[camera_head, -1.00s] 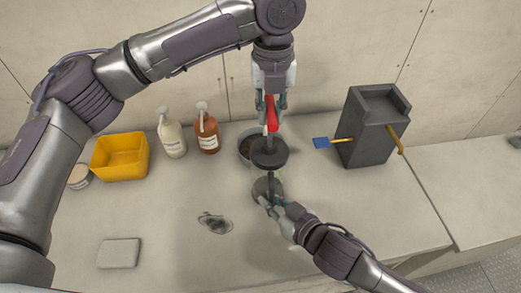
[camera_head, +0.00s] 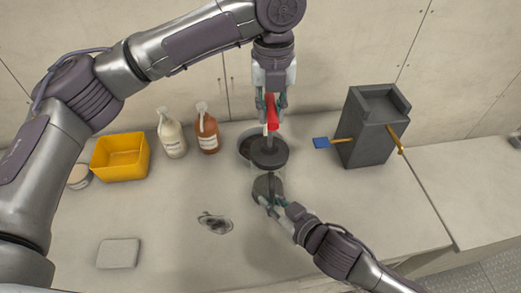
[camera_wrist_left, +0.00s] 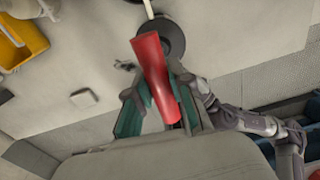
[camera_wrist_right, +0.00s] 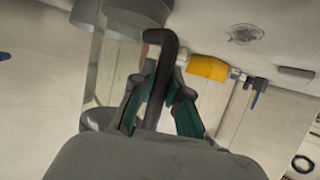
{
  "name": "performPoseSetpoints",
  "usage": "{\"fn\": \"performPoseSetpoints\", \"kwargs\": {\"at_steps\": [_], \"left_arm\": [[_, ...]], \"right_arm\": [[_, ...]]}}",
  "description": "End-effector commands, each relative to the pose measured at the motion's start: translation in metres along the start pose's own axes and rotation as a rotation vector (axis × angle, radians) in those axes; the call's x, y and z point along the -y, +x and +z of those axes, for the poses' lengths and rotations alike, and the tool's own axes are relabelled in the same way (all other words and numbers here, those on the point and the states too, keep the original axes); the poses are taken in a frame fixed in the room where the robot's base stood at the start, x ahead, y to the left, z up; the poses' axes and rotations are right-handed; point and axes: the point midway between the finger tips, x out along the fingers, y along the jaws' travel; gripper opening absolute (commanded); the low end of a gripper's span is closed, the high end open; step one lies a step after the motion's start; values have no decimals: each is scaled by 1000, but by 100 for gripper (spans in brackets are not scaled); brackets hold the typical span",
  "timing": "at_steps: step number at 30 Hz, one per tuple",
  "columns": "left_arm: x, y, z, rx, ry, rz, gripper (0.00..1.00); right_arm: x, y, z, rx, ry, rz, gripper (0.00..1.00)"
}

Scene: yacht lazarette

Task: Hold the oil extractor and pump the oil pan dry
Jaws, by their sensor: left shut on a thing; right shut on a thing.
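The oil extractor stands upright on the counter, with a black cap (camera_head: 268,153), a clear cylinder (camera_wrist_right: 101,70) and a dark lower end (camera_head: 266,188). My left gripper (camera_head: 270,112) is shut on its red pump handle (camera_wrist_left: 157,75), above the cap. My right gripper (camera_wrist_right: 157,112) is shut on a bent black side handle (camera_wrist_right: 163,62) beside the cylinder; in the head view this gripper (camera_head: 268,203) is low, at the near side of the extractor. I cannot tell how much oil is left.
A yellow bin (camera_head: 119,157), a white bottle (camera_head: 172,137) and a brown bottle (camera_head: 207,136) stand on the left. A dark grey block-shaped unit (camera_head: 370,130) and a blue-ended tool (camera_head: 322,142) are on the right.

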Motion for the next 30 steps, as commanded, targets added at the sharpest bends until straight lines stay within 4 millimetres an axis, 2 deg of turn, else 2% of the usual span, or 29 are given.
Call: {"fn": "performPoseSetpoints", "kwargs": {"at_steps": [17,30], "left_arm": [[-1,2,0,-1,-2,1,0],[-1,28,0,-2,-2,2,0]], "right_arm": [[2,0,2,4,2,-3,0],[2,0,2,4,3,-4,0]]}}
